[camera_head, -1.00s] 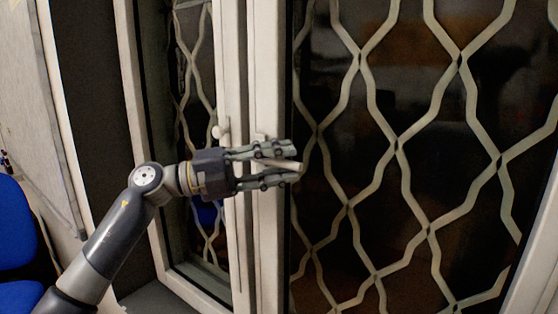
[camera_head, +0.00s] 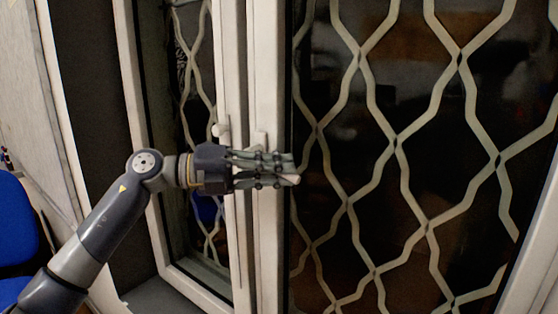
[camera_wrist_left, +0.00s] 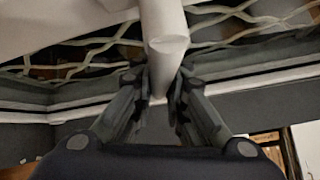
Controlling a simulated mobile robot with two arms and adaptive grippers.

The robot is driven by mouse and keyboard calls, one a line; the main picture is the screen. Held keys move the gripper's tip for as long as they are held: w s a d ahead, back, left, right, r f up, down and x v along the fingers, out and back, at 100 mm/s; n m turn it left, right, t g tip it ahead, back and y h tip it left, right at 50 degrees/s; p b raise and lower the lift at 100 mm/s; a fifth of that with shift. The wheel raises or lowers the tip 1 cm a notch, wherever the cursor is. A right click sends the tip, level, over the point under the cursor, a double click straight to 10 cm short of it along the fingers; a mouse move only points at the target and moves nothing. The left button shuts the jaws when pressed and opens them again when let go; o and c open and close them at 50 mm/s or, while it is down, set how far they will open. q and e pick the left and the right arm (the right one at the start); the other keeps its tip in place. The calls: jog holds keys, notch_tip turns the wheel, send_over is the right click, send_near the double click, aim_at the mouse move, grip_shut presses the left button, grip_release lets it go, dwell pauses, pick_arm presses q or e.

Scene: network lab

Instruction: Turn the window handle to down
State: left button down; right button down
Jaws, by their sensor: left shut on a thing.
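The white window handle (camera_head: 294,179) is mostly hidden behind my left gripper's fingers in the head view. Its pale tip shows at the right end of the fingers, and it lies roughly sideways, pointing right. My left gripper (camera_head: 291,170) reaches across the window frame from the left, with its fingers closed around the handle. In the left wrist view the handle (camera_wrist_left: 164,32) is a smooth white bar running down from the top between the two fingers of the gripper (camera_wrist_left: 161,88). My right gripper is not in view.
The white window frame (camera_head: 268,245) stands upright behind the gripper. A wavy metal grille (camera_head: 397,145) covers the dark panes. A second white fitting (camera_head: 222,131) sits on the frame at left. A blue chair (camera_head: 15,230) stands at the far left.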

pick_arm(q)
jog(key=shift+w+a+f+m+y+p, duration=0.1)
jog(key=shift+a+f+m+y+p, duration=0.1)
jog(key=shift+f+m+y, duration=0.3)
jog(key=shift+w+a+f+m+y+p, duration=0.15)
jog(key=shift+f+m+y+p, duration=0.1)
jog(key=shift+m+y, duration=0.25)
jog(key=w+a+f+m+t+y+b, duration=0.2)
jog(key=w+a+f+m+t+y, duration=0.1)
jog(key=y, duration=0.6)
jog(key=shift+w+a+f+m+t, duration=0.45)
jog(key=shift+a+f+m, duration=0.15)
jog(key=shift+a+m, duration=0.65)
jog(key=c, duration=1.6)
grip_release()
jog(key=shift+w+a, duration=0.1)
